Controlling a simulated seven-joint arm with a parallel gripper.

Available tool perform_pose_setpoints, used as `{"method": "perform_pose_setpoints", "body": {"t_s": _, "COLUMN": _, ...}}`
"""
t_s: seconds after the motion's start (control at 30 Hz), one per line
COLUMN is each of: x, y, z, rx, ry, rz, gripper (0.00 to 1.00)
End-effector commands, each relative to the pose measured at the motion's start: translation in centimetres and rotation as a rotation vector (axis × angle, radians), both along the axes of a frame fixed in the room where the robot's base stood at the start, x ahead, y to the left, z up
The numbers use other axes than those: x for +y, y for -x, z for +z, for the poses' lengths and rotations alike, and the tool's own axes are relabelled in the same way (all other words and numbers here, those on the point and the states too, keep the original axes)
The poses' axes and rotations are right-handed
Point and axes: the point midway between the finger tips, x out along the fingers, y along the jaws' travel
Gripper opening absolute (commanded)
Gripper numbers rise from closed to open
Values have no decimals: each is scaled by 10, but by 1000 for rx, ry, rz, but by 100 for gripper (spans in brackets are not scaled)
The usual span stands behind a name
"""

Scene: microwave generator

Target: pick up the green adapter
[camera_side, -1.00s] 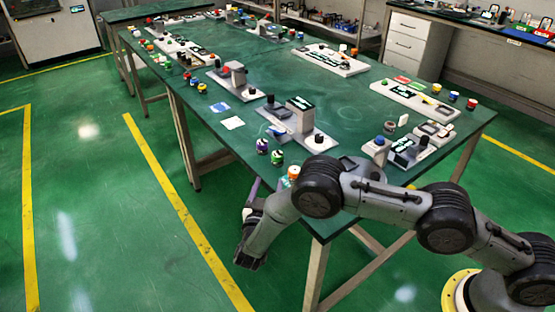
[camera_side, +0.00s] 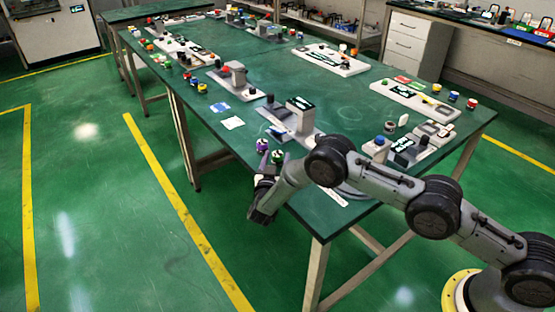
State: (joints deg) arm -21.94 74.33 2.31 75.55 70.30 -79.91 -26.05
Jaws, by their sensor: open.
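The green adapter (camera_side: 277,157) stands near the table's front left edge, just right of the purple adapter (camera_side: 262,145). My gripper (camera_side: 272,164) is open at that edge, with its fingers pointing up the picture toward the green adapter. One finger shows left of the adapter and one right of it. I cannot tell whether either finger touches it. The lower part of the green adapter is partly hidden by the fingers.
A white fixture board with a grey block (camera_side: 299,114) stands behind the adapters. Another device board (camera_side: 412,148) is at the right. The floor left of the table is clear.

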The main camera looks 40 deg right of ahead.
Motion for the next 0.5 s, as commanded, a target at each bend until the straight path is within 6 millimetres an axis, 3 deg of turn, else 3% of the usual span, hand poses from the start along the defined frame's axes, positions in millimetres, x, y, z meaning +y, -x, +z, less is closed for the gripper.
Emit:
{"method": "perform_pose_setpoints", "body": {"t_s": 0.27, "x": -5, "y": -4, "z": 0, "rx": 0, "ry": 0, "rz": 0, "gripper": 64}}
{"method": "perform_pose_setpoints", "body": {"t_s": 0.5, "x": -4, "y": -4, "z": 0, "rx": 0, "ry": 0, "rz": 0, "gripper": 21}}
